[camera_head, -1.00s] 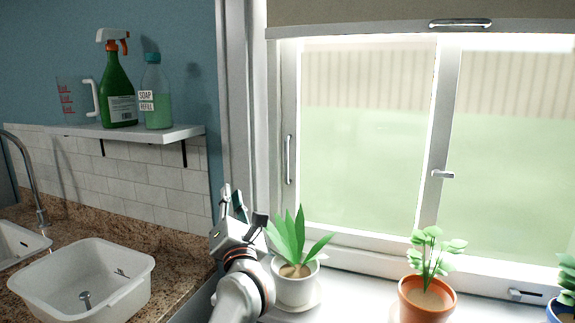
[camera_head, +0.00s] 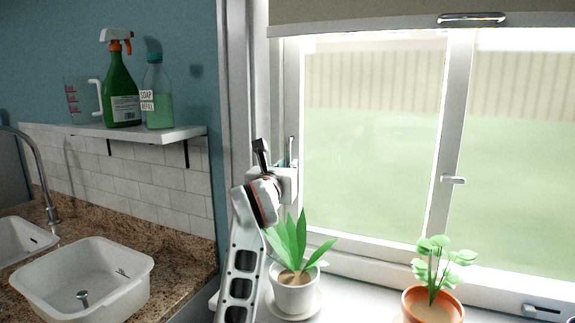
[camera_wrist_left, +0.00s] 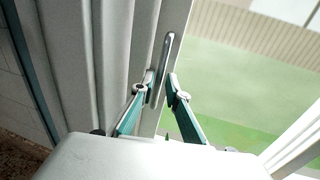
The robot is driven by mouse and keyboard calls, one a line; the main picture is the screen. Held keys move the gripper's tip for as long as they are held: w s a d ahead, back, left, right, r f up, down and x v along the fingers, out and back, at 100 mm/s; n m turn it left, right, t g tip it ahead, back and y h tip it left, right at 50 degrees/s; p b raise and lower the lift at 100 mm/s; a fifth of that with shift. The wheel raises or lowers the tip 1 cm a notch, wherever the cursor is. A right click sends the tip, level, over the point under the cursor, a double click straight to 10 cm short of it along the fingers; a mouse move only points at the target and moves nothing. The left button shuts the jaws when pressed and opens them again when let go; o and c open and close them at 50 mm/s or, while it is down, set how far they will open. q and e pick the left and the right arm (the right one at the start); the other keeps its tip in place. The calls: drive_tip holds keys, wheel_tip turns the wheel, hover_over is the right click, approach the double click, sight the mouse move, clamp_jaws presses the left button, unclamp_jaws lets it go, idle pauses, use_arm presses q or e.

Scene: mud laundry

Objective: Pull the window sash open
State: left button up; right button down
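The left window sash (camera_head: 430,130) has a white frame and a slim upright metal handle (camera_head: 292,148) on its left side. My left gripper (camera_head: 276,152) is raised at this handle, which it partly hides in the head view. In the left wrist view the handle (camera_wrist_left: 168,58) runs up from between the two spread fingers of my left gripper (camera_wrist_left: 162,85). The fingers stand on either side of its lower part and do not look closed on it. The sash looks shut in its frame. My right gripper is in neither view.
A terracotta-potted plant (camera_head: 433,305) stands further right. A rolled blind (camera_head: 380,25) hangs above. A shelf (camera_head: 150,134) with bottles and a sink (camera_head: 130,285) are left.

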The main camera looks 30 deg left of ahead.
use_arm(q)
drive_tip(key=shift+w+a, duration=0.2)
drive_tip(key=shift+w, duration=0.5)
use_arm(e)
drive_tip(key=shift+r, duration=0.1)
use_arm(q)
clamp_jaws()
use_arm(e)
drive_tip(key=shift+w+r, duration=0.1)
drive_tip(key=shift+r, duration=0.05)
